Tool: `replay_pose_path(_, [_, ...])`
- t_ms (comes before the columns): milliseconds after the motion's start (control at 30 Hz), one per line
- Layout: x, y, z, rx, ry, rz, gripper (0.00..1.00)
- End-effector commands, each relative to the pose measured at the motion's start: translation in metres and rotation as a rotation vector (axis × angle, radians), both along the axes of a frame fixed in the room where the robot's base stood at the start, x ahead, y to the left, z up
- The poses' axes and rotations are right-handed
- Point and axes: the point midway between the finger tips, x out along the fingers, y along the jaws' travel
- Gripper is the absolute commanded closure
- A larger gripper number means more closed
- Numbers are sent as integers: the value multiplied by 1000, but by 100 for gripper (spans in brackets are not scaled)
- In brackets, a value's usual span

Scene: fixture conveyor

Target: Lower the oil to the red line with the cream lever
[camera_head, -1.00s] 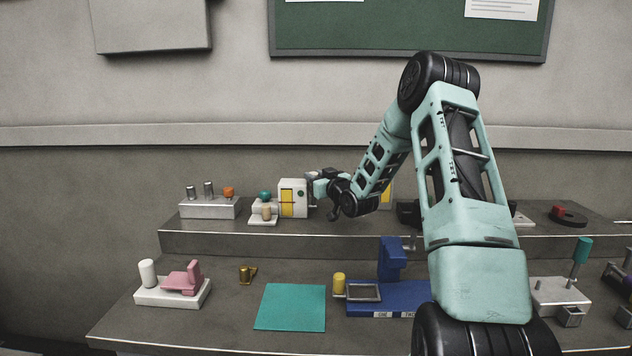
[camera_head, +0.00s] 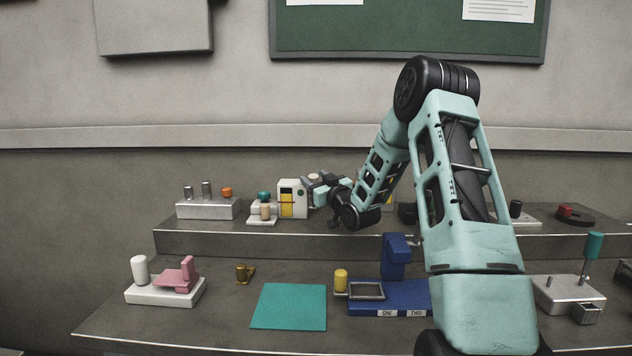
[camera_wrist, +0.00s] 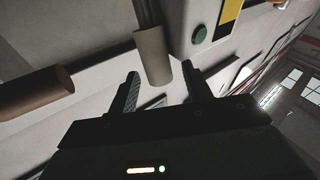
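A white box (camera_head: 299,187) with a yellow oil window (camera_head: 286,205) stands on the raised shelf. In the wrist view, part of its yellow window (camera_wrist: 231,10) and a green button (camera_wrist: 199,34) show at the top. No red line can be made out. The cream lever's cylindrical grip (camera_wrist: 152,58) hangs between and just beyond my fingertips in the wrist view. My gripper (camera_wrist: 160,85) is open, with a gap beside the grip. In the head view, my gripper (camera_head: 311,188) is at the box's right side, small and partly merged with its surroundings.
A brown cylinder (camera_wrist: 35,92) lies left of my fingers in the wrist view.

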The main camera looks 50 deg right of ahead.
Motion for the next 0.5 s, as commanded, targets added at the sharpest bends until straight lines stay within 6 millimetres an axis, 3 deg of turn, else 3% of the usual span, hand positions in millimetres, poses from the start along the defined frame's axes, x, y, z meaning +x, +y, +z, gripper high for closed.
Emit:
replay_pose_path(267, [0, 0, 2, 0, 0, 0, 51])
replay_pose_path(500, [0, 0, 34, -4, -4, 0, 51])
